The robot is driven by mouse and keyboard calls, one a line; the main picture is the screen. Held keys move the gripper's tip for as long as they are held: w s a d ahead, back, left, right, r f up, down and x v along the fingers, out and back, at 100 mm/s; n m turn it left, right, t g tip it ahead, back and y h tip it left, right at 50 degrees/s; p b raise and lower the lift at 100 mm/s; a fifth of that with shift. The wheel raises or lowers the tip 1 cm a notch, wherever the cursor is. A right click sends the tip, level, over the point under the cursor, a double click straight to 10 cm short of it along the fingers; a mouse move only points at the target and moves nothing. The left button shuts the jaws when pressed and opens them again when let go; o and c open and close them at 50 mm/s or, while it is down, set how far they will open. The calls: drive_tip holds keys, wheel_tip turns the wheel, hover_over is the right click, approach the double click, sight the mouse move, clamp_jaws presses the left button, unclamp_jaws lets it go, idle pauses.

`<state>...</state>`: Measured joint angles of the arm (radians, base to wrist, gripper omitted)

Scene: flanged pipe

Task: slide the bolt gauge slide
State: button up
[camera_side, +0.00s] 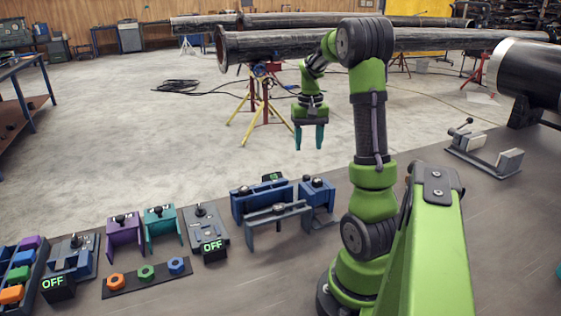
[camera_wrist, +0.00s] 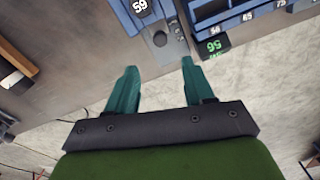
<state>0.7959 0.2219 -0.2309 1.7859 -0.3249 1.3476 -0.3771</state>
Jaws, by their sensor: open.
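My gripper (camera_side: 309,146) hangs in the air, fingers down, above and behind the blue bench fixture (camera_side: 262,203) in the side view. Its teal fingers (camera_wrist: 158,66) are apart and empty in the wrist view. The wrist view shows a blue block with a round dark numbered knob (camera_wrist: 140,6) at the top. A grey plate with a small round knob (camera_wrist: 160,39) lies beside it, beyond the fingertips. To the right are a lit green number display (camera_wrist: 213,46) and a blue bar with printed numbers (camera_wrist: 250,15). I cannot tell which part is the gauge slide.
Purple (camera_side: 125,233) and teal brackets (camera_side: 162,227), a grey switch box with an OFF display (camera_side: 213,247) and a strip of coloured nuts (camera_side: 146,273) stand left on the bench. A clamp with pale pads (camera_side: 485,150) is at right. A long pipe (camera_side: 270,45) lies behind.

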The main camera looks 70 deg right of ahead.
sight(306, 175)
wheel_tip(306, 175, down, 11)
drive_tip(key=shift+r, duration=0.15)
clamp_jaws()
idle(0.4)
